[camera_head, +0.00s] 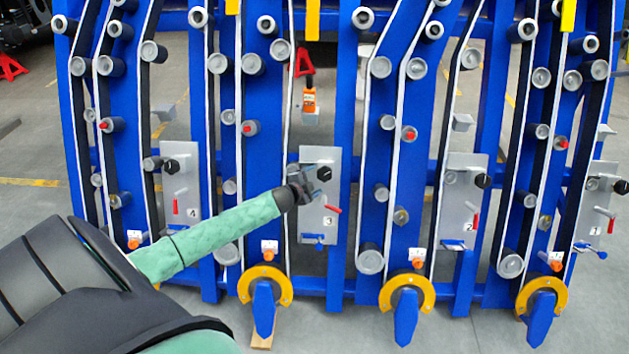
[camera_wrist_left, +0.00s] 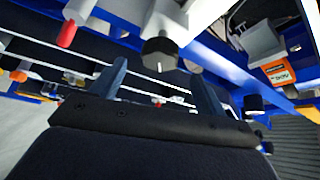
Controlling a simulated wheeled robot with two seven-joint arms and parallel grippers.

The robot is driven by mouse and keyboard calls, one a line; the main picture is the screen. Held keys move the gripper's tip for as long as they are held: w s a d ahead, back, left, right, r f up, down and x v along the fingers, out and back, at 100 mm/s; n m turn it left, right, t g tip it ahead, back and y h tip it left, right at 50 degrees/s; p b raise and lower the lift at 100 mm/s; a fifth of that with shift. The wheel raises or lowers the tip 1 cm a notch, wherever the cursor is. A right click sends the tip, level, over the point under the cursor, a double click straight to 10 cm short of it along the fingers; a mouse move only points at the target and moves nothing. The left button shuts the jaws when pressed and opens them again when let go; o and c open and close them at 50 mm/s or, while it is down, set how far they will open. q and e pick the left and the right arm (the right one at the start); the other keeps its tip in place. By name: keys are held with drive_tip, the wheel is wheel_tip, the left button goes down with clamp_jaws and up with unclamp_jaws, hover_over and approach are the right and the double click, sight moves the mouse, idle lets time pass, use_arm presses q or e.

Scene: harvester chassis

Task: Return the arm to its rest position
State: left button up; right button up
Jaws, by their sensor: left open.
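My left arm comes in from the lower left in the head view, in a green sleeve. My left gripper (camera_head: 309,190) is in front of the grey plate marked 3 (camera_head: 318,224), close to its black knob (camera_head: 325,172). In the left wrist view the two fingers of the left gripper (camera_wrist_left: 158,85) stand apart with nothing held between them. A black knob (camera_wrist_left: 160,53) shows beyond the fingers; I cannot tell whether they touch it. My right gripper is not in view.
The blue chassis frame (camera_head: 341,250) with belts and rollers fills the view. Other grey plates, such as the one marked 4 (camera_head: 181,215), carry knobs and red levers. Yellow rings (camera_head: 264,273) stick out at the bottom. An orange device (camera_head: 309,100) hangs behind. Open floor lies in front.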

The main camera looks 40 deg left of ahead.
use_arm(q)
drive_tip(key=s+d+f+n+g, duration=0.3)
drive_tip(key=s+d+f, duration=0.5)
drive_tip(key=s+d, duration=0.4)
drive_tip(key=s+d+f+n+g, duration=0.3)
drive_tip(key=s+d+f, duration=0.6)
drive_tip(key=s, duration=0.9)
drive_tip(key=s+d+f+n+g+h, duration=0.1)
drive_tip(key=s+d+f+n+g, duration=0.2)
drive_tip(key=s+d+f+g, duration=0.4)
drive_tip(key=s+d+f, duration=0.1)
drive_tip(key=s+d, duration=0.6)
drive_tip(key=s, duration=0.2)
drive_tip(key=shift+d+f+n, duration=0.4)
drive_tip(key=shift+s, duration=0.1)
